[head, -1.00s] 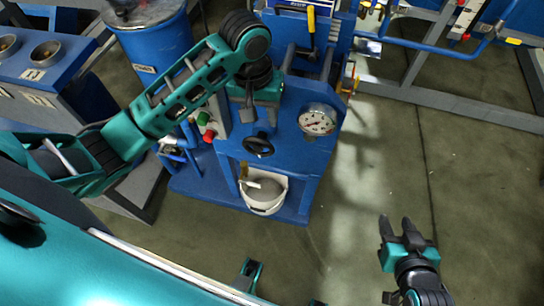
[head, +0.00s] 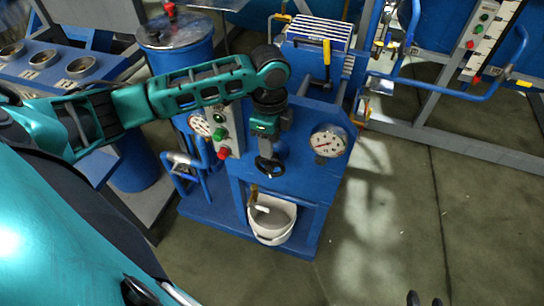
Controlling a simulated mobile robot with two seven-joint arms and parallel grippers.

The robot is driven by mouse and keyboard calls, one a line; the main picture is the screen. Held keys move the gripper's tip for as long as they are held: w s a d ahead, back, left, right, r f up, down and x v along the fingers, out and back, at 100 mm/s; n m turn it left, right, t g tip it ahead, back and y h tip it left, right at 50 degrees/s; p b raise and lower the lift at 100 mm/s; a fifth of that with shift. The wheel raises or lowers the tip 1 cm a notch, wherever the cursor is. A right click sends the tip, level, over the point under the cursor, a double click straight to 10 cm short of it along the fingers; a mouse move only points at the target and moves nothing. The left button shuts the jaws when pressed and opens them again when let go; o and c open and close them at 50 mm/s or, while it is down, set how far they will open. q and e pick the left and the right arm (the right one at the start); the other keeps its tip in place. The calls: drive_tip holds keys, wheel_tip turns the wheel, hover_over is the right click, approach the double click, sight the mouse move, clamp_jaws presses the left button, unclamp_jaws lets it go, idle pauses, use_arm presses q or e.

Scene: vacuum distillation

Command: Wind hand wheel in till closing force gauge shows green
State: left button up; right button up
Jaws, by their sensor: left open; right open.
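The black hand wheel (head: 270,169) sits on the front of the blue press-like machine (head: 290,150). My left gripper (head: 267,148) points down just above the wheel and overlaps its top edge in the picture. It is open; whether its fingers touch the wheel I cannot tell. A large round white-faced gauge (head: 328,141) is to the right of the wheel; its needle and any green zone are too small to read. My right gripper (head: 425,300) is open and empty at the bottom edge, with only its fingertips showing.
A white bucket (head: 272,219) stands in the machine's lower opening. A control box with a green and a red button (head: 222,153) and a smaller gauge (head: 200,125) are to the left. A blue drum (head: 178,45) stands behind. The floor (head: 400,220) at the right is clear.

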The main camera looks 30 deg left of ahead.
sight(270, 176)
use_arm(q)
wheel_tip(270, 176, down, 10)
drive_tip(key=shift+f+b, duration=0.1)
drive_tip(key=shift+b, duration=0.75)
clamp_jaws()
